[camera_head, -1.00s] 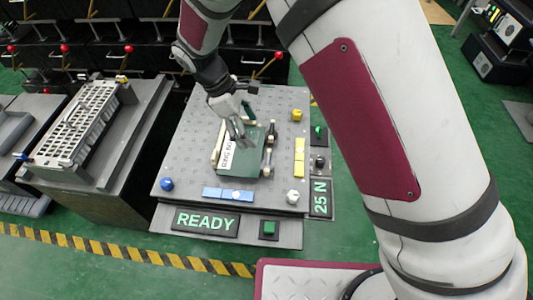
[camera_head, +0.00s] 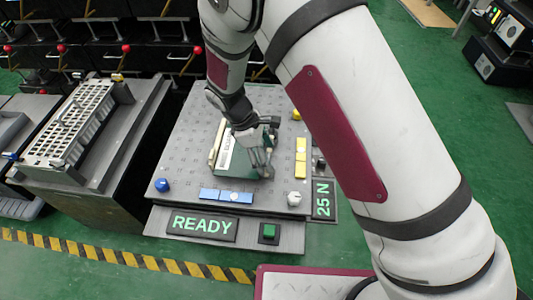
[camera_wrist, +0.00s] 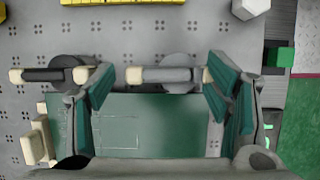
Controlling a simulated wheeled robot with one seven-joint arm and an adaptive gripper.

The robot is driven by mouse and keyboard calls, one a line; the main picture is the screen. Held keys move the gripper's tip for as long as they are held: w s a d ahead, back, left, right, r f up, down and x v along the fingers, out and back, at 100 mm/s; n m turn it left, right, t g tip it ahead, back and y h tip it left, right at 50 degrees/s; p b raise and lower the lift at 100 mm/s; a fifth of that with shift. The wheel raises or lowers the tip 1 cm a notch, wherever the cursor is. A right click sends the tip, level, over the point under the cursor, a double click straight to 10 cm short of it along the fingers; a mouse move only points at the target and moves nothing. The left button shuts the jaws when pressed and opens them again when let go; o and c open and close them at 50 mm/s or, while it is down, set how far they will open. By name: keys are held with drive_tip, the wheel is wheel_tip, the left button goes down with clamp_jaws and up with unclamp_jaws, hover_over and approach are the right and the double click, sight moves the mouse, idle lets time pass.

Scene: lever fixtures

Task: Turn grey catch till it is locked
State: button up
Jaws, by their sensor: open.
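The grey catch (camera_wrist: 170,75) is a short grey bar with cream ends on a round grey base, seen in the wrist view beside the green block (camera_wrist: 150,125). A second catch (camera_wrist: 55,75) with a dark bar lies to its left, close to the left finger. My gripper (camera_wrist: 162,90) is open, its two green-padded fingers spread to either side of the grey catch. I see no clear contact with it. In the head view my gripper (camera_head: 262,166) is over the right side of the green block (camera_head: 228,160) and hides the catches there.
The perforated grey plate (camera_head: 180,140) carries blue, yellow and white knobs near its corners. A blue bar (camera_head: 227,196) and a yellow bar (camera_head: 300,158) lie along its edges. A READY sign (camera_head: 202,224) and a green button (camera_head: 268,232) are in front.

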drive_tip(key=c, duration=1.1)
drive_tip(key=shift+c, duration=0.2)
drive_tip(key=m+p, duration=0.1)
drive_tip(key=m+g, duration=0.1)
drive_tip(key=m, duration=0.1)
drive_tip(key=shift+d+r+m+p, duration=0.1)
drive_tip(key=shift+d+m+p, duration=0.2)
drive_tip(key=shift+p, duration=0.05)
drive_tip(key=m+g, duration=0.1)
drive_tip(key=m, duration=0.1)
drive_tip(key=m+y+p, duration=0.1)
drive_tip(key=m, duration=0.1)
drive_tip(key=shift+d+m+g, duration=0.3)
drive_tip(key=shift+d+g, duration=0.1)
drive_tip(key=m, duration=0.1)
drive_tip(key=m+y+p, duration=0.1)
drive_tip(key=m, duration=0.1)
drive_tip(key=m+g+y, duration=0.1)
drive_tip(key=m, duration=0.1)
drive_tip(key=shift+s+d+p, duration=0.35)
drive_tip(key=shift+p, duration=0.05)
drive_tip(key=shift+s+d+m+y+p, duration=0.1)
drive_tip(key=shift+m+y+p, duration=0.15)
drive_tip(key=shift+m, duration=0.55)
drive_tip(key=shift+s+m+y+p, duration=0.15)
drive_tip(key=shift+m+y, duration=0.2)
drive_tip(key=shift+m, duration=0.45)
drive_tip(key=shift+s+d+m+y+p, duration=0.1)
drive_tip(key=shift+m+y+p, duration=0.15)
drive_tip(key=shift+m, duration=0.55)
